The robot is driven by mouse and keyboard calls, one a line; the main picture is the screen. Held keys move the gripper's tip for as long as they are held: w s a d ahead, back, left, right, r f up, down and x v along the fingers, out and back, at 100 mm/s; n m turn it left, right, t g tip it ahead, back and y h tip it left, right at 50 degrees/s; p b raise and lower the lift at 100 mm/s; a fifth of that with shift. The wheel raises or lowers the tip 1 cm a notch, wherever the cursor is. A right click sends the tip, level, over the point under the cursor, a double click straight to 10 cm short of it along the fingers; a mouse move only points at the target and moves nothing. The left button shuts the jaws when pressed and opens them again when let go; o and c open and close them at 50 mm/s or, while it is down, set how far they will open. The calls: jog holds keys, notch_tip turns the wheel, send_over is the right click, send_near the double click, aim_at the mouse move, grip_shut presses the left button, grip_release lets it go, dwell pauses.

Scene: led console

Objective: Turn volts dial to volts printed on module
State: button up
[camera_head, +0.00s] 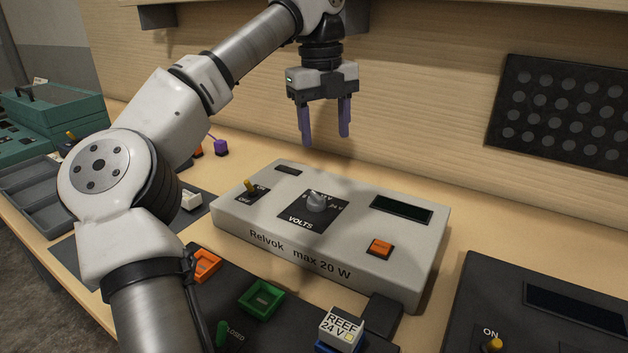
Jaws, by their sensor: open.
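The volts dial (317,201) is a grey knob on a black plate marked VOLTS, on top of the grey console (430,240) labelled "Relvok max 20 W". The numbers around the dial are too small to read, and its setting cannot be told. The module (341,327) is a white-topped block at the bottom, printed "REEF 24 V", seated in a blue base. My gripper (324,138) is open and empty, pointing down, in the air above and behind the dial, touching nothing.
The console also bears a yellow-tipped toggle switch (250,187), an orange button (379,248) and a dark display (401,209). A green socket (262,299) and an orange socket (204,264) lie in front. Another black panel (540,310) stands at right. My arm hides part of the left side.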

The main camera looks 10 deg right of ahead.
aim_at(316, 195)
jog(key=shift+n+y, duration=0.4)
jog(key=f, duration=0.4)
jog(key=a+f, duration=0.1)
jog(key=f, duration=0.8)
jog(key=shift+w+a+f, duration=0.15)
jog(key=shift+w+f, duration=0.05)
jog(key=shift+w, duration=0.1)
jog(key=shift+c, duration=0.3)
jog(key=c, duration=0.9)
